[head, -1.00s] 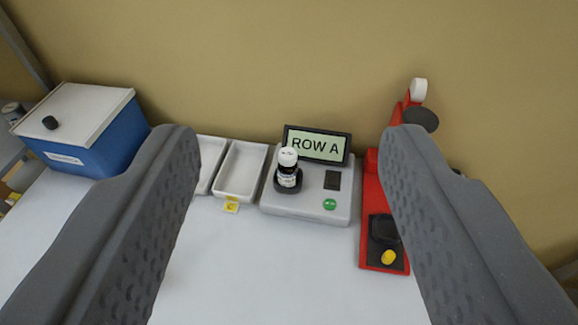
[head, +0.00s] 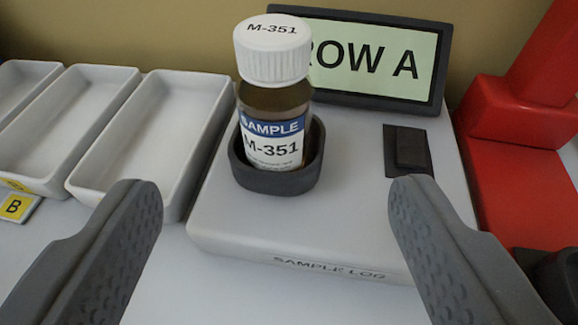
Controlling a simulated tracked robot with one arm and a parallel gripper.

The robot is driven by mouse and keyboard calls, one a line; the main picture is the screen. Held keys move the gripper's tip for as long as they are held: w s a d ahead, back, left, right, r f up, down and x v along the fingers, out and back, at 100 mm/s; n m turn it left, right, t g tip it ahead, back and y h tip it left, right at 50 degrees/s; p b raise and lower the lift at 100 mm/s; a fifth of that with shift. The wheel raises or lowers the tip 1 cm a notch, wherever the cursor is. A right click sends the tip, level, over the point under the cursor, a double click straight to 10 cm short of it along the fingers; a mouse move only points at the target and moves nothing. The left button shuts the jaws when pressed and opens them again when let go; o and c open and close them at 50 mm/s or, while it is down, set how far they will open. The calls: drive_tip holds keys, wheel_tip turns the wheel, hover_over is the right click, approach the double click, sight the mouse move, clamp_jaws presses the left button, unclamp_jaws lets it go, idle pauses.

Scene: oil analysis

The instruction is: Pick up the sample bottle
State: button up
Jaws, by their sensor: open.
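The sample bottle (head: 272,125) is brown with a white cap and a blue-and-white label reading M-351. It stands upright in a dark round holder (head: 278,178) on the grey sample log unit (head: 330,225). My gripper (head: 262,190) is open, with one dark finger at the lower left and the other at the lower right. The bottle stands beyond the fingertips, between them in the picture, and neither finger appears to touch it.
A screen (head: 372,60) reading ROW A stands behind the bottle, partly hidden by it. White trays (head: 160,135) lie to the left, with a yellow B tag (head: 14,207). A red device (head: 515,170) stands close on the right.

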sight(280, 121)
drive_tip(key=x, duration=0.3)
drive_tip(key=b+x, duration=0.1)
drive_tip(key=x, duration=0.4)
drive_tip(key=shift+w+f, duration=0.2)
drive_tip(key=shift+f, duration=0.35)
drive_tip(key=shift+w, duration=0.4)
drive_tip(key=shift+r+b+x, duration=0.15)
drive_tip(key=shift+b+x, duration=0.3)
drive_tip(key=shift+x, duration=0.75)
drive_tip(key=shift+r+b+x, duration=0.15)
drive_tip(key=shift+b+x, duration=0.25)
drive_tip(key=shift+x, duration=0.85)
drive_tip(key=shift+a, duration=0.1)
drive_tip(key=c, duration=1.2)
drive_tip(key=shift+r, duration=0.1)
